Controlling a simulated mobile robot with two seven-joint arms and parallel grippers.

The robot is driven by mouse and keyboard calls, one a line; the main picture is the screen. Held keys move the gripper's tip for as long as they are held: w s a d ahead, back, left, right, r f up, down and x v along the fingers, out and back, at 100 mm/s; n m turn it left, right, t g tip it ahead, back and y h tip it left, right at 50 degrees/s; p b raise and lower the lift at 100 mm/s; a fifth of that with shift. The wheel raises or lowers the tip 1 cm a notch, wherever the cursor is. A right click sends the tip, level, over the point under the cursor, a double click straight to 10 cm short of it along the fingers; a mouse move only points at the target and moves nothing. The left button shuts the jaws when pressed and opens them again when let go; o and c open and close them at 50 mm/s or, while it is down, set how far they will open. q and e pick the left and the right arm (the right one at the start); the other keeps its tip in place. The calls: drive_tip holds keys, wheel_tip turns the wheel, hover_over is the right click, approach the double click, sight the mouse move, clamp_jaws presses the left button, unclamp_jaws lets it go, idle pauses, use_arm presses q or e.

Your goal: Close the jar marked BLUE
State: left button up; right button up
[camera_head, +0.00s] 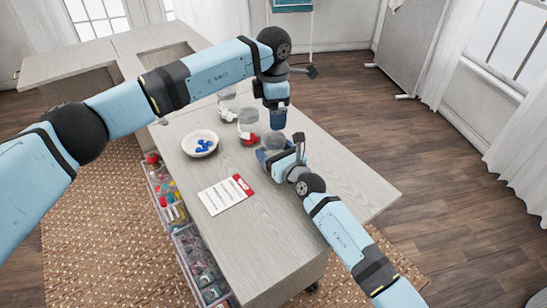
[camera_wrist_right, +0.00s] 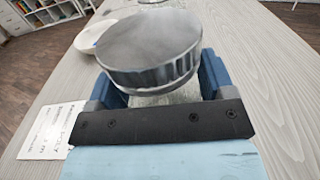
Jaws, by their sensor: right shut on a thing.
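My right gripper (camera_head: 272,152) is low over the table and shut around a jar; its blue fingers also show in the right wrist view (camera_wrist_right: 158,88). The jar has a round grey lid (camera_wrist_right: 150,48) with a ribbed edge on top. A bit of its clear body (camera_wrist_right: 165,97) shows below the lid. The lid is also visible in the head view (camera_head: 274,139). Whether it is fully seated I cannot tell, and no marking is readable. My left gripper (camera_head: 278,117) points down just above and behind this jar; its finger opening is unclear.
A white bowl (camera_head: 187,147) with several blue pieces stands on the wooden table (camera_head: 310,180). Two other clear jars, one (camera_head: 247,118) with red at its base and one (camera_head: 227,103) behind, stand close by. A card (camera_head: 222,196) lies in front. The table's right side is clear.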

sight(274, 137)
use_arm(q)
drive_tip(key=n, duration=0.4)
drive_tip(key=shift+n, duration=0.3)
drive_tip(key=n, duration=1.9)
drive_tip(key=shift+n, duration=0.3)
drive_tip(key=n, duration=0.7)
drive_tip(key=shift+f, duration=4)
